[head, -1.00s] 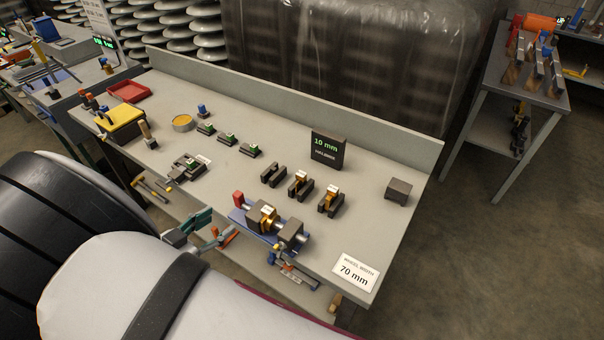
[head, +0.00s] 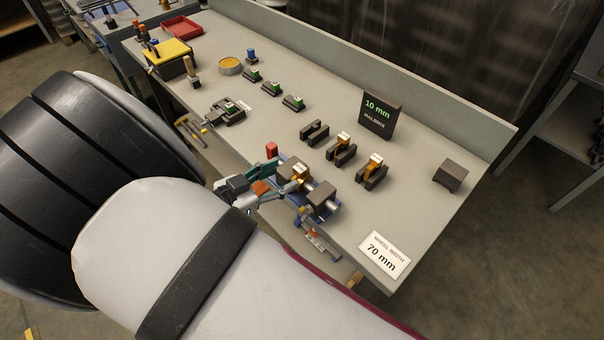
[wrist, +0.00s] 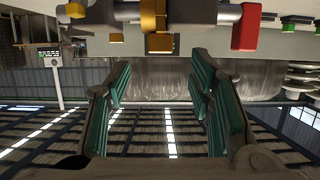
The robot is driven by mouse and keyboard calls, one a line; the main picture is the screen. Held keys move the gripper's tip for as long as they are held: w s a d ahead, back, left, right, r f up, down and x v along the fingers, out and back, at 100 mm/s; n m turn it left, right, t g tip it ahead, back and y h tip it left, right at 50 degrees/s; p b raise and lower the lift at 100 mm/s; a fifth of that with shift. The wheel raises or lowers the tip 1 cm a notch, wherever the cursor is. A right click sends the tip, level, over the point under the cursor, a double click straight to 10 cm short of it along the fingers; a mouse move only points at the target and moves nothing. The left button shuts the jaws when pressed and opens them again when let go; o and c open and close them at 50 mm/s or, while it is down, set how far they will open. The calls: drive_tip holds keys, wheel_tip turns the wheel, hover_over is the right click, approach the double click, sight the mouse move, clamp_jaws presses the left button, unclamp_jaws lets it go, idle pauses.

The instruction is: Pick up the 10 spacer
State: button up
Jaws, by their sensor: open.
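Small orange pieces with pale labelled tops stand in dark holders: one (head: 344,142) in the middle holder, one (head: 375,165) in the right one. Another orange piece (head: 300,173) is at the blue-based fixture (head: 327,209), between dark blocks. The labels are too small to read, so I cannot tell which is the 10 spacer. My gripper (head: 284,180) is open and empty, at the left of the fixture, close to its orange piece. In the wrist view my green-padded fingers (wrist: 160,85) are spread, with the golden piece (wrist: 153,18) beyond them at the top.
A left dark holder (head: 314,132) is empty. A black sign reading 10 mm (head: 380,114) stands behind the holders. Green-topped pieces (head: 272,89) stand farther left. A red block (head: 272,149) is beside the fixture. A grey block (head: 450,175) stands right.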

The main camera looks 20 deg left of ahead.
sight(296, 170)
drive_tip(key=shift+f+b+x, duration=0.15)
drive_tip(key=shift+b+x, duration=0.7)
drive_tip(key=shift+b, duration=0.1)
drive_tip(key=shift+f+b+x, duration=0.15)
drive_tip(key=shift+b+x, duration=0.65)
drive_tip(key=shift+b, duration=0.15)
drive_tip(key=shift+b+x, duration=0.8)
drive_tip(key=shift+x, duration=0.05)
drive_tip(key=shift+r, duration=0.1)
drive_tip(key=shift+c, duration=0.5)
clamp_jaws()
